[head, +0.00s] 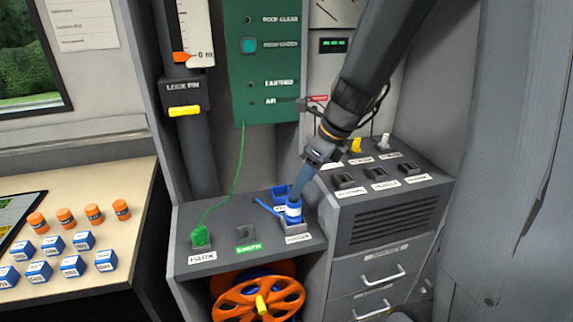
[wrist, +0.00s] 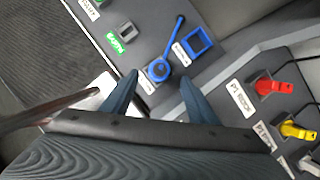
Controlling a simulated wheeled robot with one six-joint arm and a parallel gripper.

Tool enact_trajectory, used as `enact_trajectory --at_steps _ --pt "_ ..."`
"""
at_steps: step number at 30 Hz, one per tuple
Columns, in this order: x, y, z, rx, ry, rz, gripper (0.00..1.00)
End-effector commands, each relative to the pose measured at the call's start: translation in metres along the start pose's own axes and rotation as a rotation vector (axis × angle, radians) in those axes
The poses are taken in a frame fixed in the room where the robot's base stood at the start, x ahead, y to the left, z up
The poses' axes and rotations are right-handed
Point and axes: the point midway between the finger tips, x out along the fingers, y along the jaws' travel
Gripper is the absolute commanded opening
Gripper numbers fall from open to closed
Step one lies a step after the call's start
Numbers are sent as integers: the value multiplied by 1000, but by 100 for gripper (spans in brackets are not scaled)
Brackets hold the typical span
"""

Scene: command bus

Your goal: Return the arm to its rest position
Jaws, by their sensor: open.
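My gripper (head: 296,196) reaches down over the right end of the low grey console (head: 222,262). In the wrist view its two blue fingers (wrist: 159,77) are spread apart. A round blue plug (wrist: 158,71) shows between and just beyond the fingertips. I cannot tell how much clearance there is.
A green plug with a cord (head: 200,236) and a grey socket (head: 245,232) stand left on the console. A higher switch panel with red (wrist: 272,86) and yellow (wrist: 299,130) levers is close on the right. An orange reel (head: 258,298) is below. The desk (head: 130,195) holds orange and blue pieces.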

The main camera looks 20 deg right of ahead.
Motion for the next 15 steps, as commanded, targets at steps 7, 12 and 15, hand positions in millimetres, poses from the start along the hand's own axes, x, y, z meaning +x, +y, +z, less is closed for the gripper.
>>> enact_trajectory --at_steps 7,12,15 --pt "3 14 -7 -190 33 13 54" --pt "8 48 -29 -701 109 68 54" --pt "10 68 -45 -1048 151 121 54"
